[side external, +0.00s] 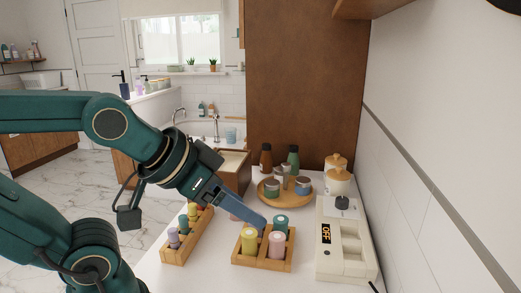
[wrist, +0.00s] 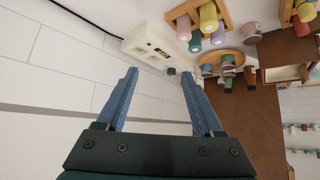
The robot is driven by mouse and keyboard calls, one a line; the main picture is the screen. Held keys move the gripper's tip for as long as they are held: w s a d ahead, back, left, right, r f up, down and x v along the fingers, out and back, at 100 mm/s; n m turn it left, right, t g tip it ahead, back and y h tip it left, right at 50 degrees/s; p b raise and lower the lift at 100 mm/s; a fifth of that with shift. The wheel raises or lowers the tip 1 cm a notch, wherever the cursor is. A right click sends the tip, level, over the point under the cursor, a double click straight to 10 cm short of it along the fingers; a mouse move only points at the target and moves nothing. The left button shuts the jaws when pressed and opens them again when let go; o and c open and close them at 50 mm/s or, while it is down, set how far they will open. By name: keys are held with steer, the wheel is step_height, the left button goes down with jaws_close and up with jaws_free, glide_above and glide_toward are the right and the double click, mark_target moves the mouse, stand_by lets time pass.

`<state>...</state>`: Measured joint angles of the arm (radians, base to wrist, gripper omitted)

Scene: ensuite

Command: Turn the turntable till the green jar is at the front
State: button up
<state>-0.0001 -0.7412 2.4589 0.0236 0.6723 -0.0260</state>
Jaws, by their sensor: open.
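The turntable (side external: 283,200) is a round wooden tray on the counter, in front of the back panel; its edge also shows in the wrist view (wrist: 237,52). Small lidded jars stand on it. A greenish jar (side external: 271,187) is at its left side and a blue-grey jar (side external: 304,187) at its right. The jars are small, so their exact colours are hard to tell. My gripper (side external: 259,221) reaches down from the left, in front of the turntable and apart from it. In the wrist view its two blue fingers (wrist: 158,72) are spread with nothing between them.
A wooden crate (side external: 262,265) with yellow, pink and green containers stands just under my fingers. A narrow rack (side external: 178,256) is left of it. A white device (side external: 340,262) with an OFF display and canisters (side external: 338,182) line the right wall. Brown (side external: 266,158) and green (side external: 293,159) bottles stand behind the turntable.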

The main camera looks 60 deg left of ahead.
steer(key=w+a+r+t+y, duration=0.1)
steer(key=w+a+r+t, duration=0.15)
steer(key=w+r, duration=0.35)
steer(key=w+a+r+t+y, duration=0.1)
steer(key=w+r+t, duration=0.35)
steer(key=w, duration=0.35)
steer(key=n+t+y, duration=0.1)
steer(key=n+y, duration=0.3)
glide_above(283, 169)
steer(key=s, duration=0.1)
step_height(283, 169, down, 16)
steer(key=f, duration=0.7)
steer(key=shift+s+d+f, duration=0.1)
steer(key=shift+d, duration=0.2)
steer(key=shift+w+a, duration=0.2)
steer(key=shift+w, duration=0.25)
steer(key=shift+r+x, duration=0.2)
steer(key=shift+x, duration=0.7)
steer(key=shift+c, duration=0.3)
